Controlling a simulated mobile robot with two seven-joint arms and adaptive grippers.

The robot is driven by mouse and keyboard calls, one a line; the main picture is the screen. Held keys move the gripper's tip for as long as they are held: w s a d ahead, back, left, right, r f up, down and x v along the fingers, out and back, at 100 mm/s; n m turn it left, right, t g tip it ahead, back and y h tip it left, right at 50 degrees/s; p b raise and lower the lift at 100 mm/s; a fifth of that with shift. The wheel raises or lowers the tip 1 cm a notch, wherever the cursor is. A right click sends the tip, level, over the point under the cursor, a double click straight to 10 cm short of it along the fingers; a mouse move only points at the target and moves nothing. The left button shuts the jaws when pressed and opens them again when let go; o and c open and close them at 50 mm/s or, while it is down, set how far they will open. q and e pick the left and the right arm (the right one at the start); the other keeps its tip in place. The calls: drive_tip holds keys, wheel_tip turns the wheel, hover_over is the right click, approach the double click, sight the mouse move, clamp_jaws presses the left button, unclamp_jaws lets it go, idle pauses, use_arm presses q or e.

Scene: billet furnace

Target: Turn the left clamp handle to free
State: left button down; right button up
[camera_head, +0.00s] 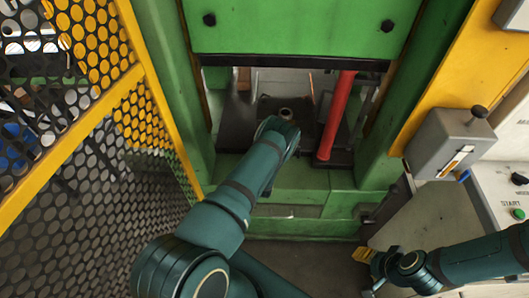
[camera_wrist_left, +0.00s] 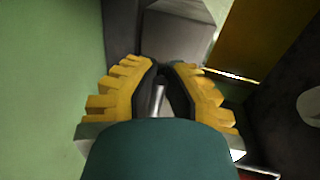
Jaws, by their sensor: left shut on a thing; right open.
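In the left wrist view, my left gripper (camera_wrist_left: 166,68) has its yellow ribbed fingers closed around a thin metal rod, which looks like the left clamp handle (camera_wrist_left: 157,97). Only a short part of the rod shows between the fingers; the rest is hidden. In the head view my left arm reaches into the opening of the green machine, and its own links hide the left gripper and the handle. My right gripper (camera_head: 370,262) is at the lower right of the head view, open and empty, away from the machine.
The green machine frame (camera_head: 180,90) borders the opening on both sides. A red bar (camera_head: 337,115) stands inside at the right. A yellow mesh guard (camera_head: 140,125) runs close along the left. A grey switch box (camera_head: 445,142) and a control panel (camera_head: 505,190) are at the right.

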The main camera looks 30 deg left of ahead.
use_arm(q)
drive_tip(key=shift+d+f, duration=0.1)
drive_tip(key=c, duration=1)
unclamp_jaws()
drive_tip(key=v, duration=1.2)
